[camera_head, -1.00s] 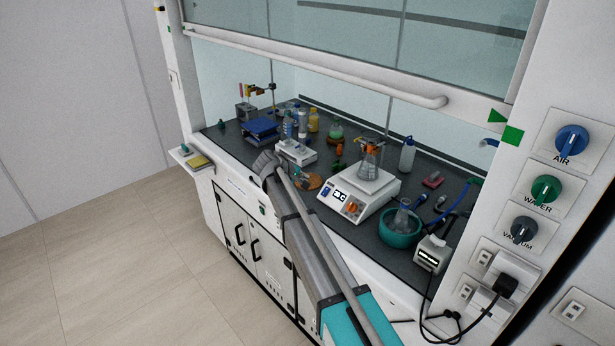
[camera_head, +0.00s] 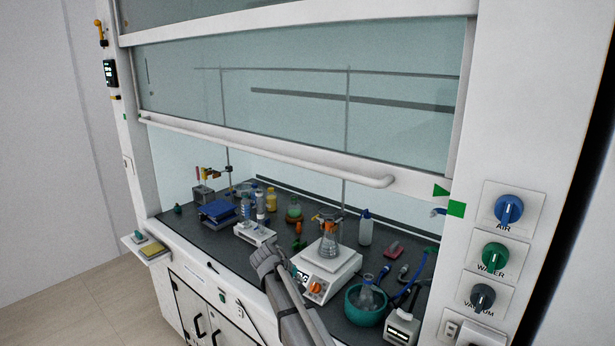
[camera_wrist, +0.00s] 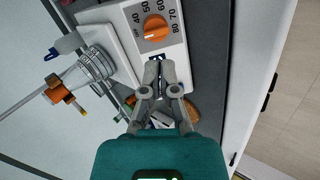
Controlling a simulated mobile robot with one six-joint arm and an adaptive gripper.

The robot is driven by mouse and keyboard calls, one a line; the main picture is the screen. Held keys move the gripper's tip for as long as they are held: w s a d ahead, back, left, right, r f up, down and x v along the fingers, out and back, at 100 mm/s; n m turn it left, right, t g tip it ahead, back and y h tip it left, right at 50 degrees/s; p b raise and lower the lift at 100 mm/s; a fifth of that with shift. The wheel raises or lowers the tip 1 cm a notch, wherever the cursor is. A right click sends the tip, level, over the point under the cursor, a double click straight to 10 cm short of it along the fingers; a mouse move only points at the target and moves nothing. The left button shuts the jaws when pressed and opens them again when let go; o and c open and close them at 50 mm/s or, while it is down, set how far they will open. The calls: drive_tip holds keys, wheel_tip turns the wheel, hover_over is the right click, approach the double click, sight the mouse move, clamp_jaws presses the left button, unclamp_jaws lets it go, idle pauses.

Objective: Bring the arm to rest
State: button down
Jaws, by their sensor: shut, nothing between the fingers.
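My arm (camera_head: 296,318) reaches up from the bottom of the head view toward the front edge of the fumehood worktop. My gripper (camera_wrist: 157,65) shows in the wrist view with its fingertips together and nothing between them. In that view its tips overlap the front edge of the white hotplate stirrer (camera_wrist: 180,42), near the orange knob (camera_wrist: 155,27). I cannot tell the height gap there.
The hotplate (camera_head: 338,265) carries a clamped flask (camera_head: 329,243). A teal bowl (camera_head: 366,309) with a flask stands to its right, with a white balance (camera_head: 256,233) to its left. The raised sash's handle bar (camera_head: 270,155) crosses above. Floor at lower left is clear.

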drive_tip(key=s+d+f+m+g+y, duration=0.2)
drive_tip(key=s+d+m+y, duration=0.1)
drive_tip(key=s+d, duration=0.7)
drive_tip(key=s+d+f+m+g+y, duration=0.2)
drive_tip(key=s+d, duration=0.8)
drive_tip(key=s, duration=0.8)
drive_tip(key=m+g, duration=0.1)
drive_tip(key=m, duration=0.1)
drive_tip(key=shift+s+d+m+y, duration=0.2)
drive_tip(key=shift+d+m+y, duration=0.1)
drive_tip(key=shift+y, duration=0.1)
